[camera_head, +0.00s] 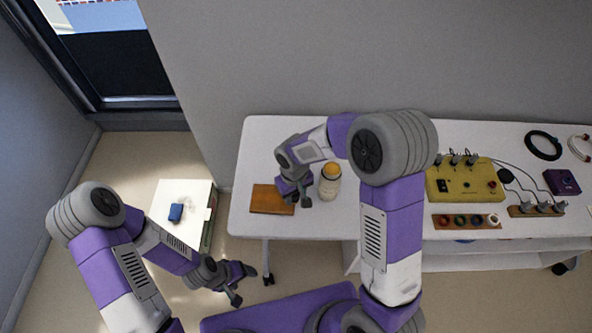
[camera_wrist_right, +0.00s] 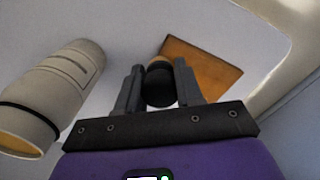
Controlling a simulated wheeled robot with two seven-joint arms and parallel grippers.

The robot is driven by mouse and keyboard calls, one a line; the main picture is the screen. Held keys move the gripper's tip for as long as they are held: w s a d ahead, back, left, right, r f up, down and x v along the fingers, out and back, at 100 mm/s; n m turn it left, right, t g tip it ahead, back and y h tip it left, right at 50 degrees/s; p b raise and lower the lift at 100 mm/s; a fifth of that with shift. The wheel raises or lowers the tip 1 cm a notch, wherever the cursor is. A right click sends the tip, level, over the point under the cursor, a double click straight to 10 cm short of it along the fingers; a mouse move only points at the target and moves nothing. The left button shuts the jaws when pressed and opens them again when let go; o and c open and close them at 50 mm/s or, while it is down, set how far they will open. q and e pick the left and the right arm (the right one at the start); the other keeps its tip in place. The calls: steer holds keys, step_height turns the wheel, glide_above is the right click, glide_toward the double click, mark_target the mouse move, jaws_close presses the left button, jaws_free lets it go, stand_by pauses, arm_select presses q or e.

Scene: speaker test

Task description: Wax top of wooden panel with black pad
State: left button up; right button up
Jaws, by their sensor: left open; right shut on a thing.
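The wooden panel (camera_head: 268,201) lies flat on the white table near its left end; it also shows in the right wrist view (camera_wrist_right: 212,68). My right gripper (camera_head: 298,199) is at the panel's right edge in the head view. In the wrist view its fingers are shut on the black pad (camera_wrist_right: 160,88), a dark round piece with a tan band. The panel lies just beyond the pad there; I cannot tell whether they touch. In the head view the pad is hidden by the gripper. My left gripper (camera_head: 243,284) is open and empty, low beside the table's left end.
A cream jar with an orange top (camera_head: 329,184) stands close right of my right gripper. A low white cabinet (camera_head: 181,231) with a blue item (camera_head: 176,212) stands left of the table (camera_head: 250,150).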

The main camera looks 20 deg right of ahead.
steer(key=shift+r+p, duration=1.55)
steer(key=shift+r, duration=0.8)
steer(key=shift+f, duration=0.1)
